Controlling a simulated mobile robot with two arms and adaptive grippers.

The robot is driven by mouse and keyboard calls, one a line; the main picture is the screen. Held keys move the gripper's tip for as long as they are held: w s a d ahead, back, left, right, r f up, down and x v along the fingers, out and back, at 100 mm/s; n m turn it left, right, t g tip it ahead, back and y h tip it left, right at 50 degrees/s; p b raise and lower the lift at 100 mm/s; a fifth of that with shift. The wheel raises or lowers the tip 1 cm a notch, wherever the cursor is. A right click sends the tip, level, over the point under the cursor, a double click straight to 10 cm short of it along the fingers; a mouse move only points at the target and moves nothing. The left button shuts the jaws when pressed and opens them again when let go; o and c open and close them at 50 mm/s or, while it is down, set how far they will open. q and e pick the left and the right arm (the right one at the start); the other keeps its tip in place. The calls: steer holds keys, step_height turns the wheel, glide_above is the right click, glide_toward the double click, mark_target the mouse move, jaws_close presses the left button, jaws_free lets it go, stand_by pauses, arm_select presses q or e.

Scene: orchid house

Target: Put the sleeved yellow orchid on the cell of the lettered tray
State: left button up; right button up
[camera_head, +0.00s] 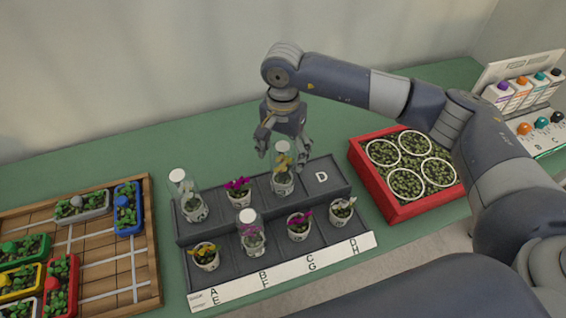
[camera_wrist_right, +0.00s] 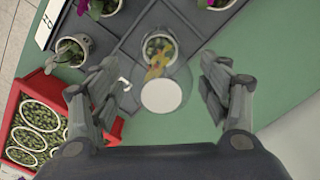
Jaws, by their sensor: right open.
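The sleeved yellow orchid (camera_head: 283,184) stands upright in the back row of the dark lettered tray (camera_head: 180,230), third cell from the left. Its clear sleeve has a white cap, and the cap (camera_wrist_right: 161,96) also shows in the right wrist view. The back-row cell at the right end, marked D (camera_head: 321,177), is empty. My right gripper (camera_head: 283,158) is open above the tray at the sleeve's upper part. In the right wrist view the sleeve lies between its spread fingers (camera_wrist_right: 160,75); gaps show on both sides. My left gripper is not in view.
A wooden rack (camera_head: 110,262) with coloured planters is at left. Bottles (camera_head: 520,92) stand far right.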

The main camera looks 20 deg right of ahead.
step_height(320, 180, up, 8)
steer(key=shift+r+b, duration=0.1)
steer(key=shift+b, duration=1)
